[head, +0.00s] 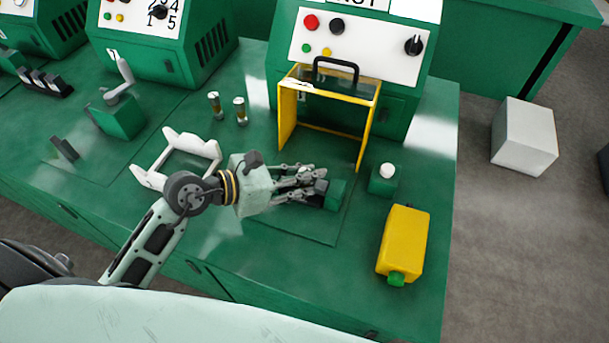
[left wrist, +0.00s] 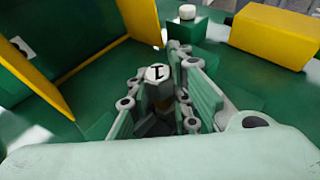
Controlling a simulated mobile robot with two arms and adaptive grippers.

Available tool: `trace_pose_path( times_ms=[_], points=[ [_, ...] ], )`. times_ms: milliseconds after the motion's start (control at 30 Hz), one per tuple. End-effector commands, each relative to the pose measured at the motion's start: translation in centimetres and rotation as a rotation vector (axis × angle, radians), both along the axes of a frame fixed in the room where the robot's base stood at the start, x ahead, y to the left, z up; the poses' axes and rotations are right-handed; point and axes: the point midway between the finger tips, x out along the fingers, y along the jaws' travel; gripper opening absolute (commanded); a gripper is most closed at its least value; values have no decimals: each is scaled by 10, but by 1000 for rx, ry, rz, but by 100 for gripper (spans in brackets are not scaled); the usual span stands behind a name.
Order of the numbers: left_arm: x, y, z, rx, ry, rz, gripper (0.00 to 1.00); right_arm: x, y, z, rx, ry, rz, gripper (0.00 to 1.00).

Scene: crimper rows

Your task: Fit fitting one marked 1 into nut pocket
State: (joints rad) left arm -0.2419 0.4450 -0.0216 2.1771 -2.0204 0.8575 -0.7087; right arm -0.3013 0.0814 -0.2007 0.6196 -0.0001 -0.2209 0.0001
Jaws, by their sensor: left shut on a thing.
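My left gripper (head: 312,184) is shut on the fitting marked 1 (left wrist: 157,74), whose white cap with a black 1 faces up between the fingers in the left wrist view. In the head view the fingers hide most of this fitting. The fingers are low over the bench, at a small green block (head: 335,194) with a dark part, in front of the yellow-framed guard (head: 367,125) of the machine. I cannot make out the nut pocket itself, or whether the fitting is in it. My right gripper is not in view.
Two more fittings (head: 240,110) stand upright left of the guard. A green box with a white button (head: 387,171) and a yellow box (head: 402,245) stand to the right. The machine's control panel (head: 360,45) rises behind the guard.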

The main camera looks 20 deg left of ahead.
Motion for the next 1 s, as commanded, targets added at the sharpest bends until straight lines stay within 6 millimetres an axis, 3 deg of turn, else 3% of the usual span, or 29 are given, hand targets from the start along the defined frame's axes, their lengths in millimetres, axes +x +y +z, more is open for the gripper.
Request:
trace_pose_path(
  times_ms=[67, 100, 300, 633, 800, 867, 1000],
  points=[
    [-2, 0, -11, 9, 14, -2, 0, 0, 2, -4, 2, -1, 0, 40],
    [-2, 1, -11, 10, 16, -3, 21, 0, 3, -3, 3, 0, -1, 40],
    [-4, 0, -14, 12, 23, -5, 38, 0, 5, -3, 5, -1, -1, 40],
    [-4, 1, -15, 15, 25, -5, 38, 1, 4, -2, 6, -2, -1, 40],
    [-4, 1, 0, 15, 23, -5, 38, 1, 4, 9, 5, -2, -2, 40],
    [-10, 9, -3, 19, 25, -3, 38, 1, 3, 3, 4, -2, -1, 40],
    [-30, 30, 11, 17, 20, -3, 38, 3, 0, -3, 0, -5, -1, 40]
  ],
)
